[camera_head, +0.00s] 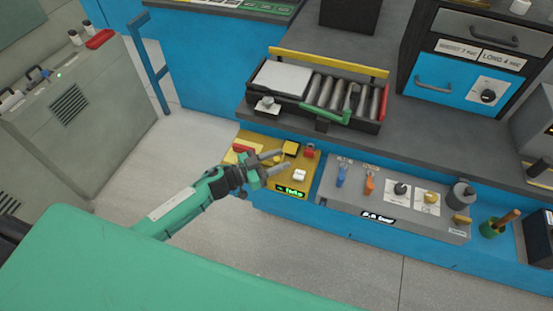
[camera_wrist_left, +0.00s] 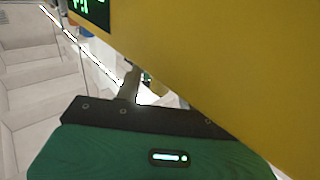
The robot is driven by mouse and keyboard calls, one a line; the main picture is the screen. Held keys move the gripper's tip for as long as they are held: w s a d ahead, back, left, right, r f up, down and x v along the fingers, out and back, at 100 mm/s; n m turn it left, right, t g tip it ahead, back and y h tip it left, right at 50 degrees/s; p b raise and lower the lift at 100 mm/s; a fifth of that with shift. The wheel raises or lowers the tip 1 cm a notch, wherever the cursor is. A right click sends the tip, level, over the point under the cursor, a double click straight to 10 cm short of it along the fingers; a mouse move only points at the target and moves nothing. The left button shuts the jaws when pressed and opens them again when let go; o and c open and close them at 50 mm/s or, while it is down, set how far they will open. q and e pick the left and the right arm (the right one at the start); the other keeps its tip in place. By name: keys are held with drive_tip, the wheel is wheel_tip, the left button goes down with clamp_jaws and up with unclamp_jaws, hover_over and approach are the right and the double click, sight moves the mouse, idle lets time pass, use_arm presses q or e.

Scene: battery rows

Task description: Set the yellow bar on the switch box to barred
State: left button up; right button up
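The switch box appears to be the yellow box (camera_head: 240,137) on the blue bench's lower ledge. It carries a yellow block (camera_head: 291,148), a red block (camera_head: 310,150), a white knob (camera_head: 299,176) and a lit green display (camera_head: 290,191). I cannot tell which part is the yellow bar or how it is set. My left gripper (camera_head: 285,160) is over the box, fingers apart, pointing right near the yellow block; contact is unclear. In the left wrist view a large yellow surface (camera_wrist_left: 220,60) fills the upper right. My right gripper is not in view.
Right of the box is a grey panel (camera_head: 335,197) with blue and orange levers and knobs. Above is a roller tray (camera_head: 275,100) with a green handle. A grey cabinet (camera_head: 100,125) stands at the left. The floor (camera_head: 210,125) between is clear.

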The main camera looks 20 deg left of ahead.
use_arm(q)
clamp_jaws()
drive_tip(key=shift+a, duration=1.4)
unclamp_jaws()
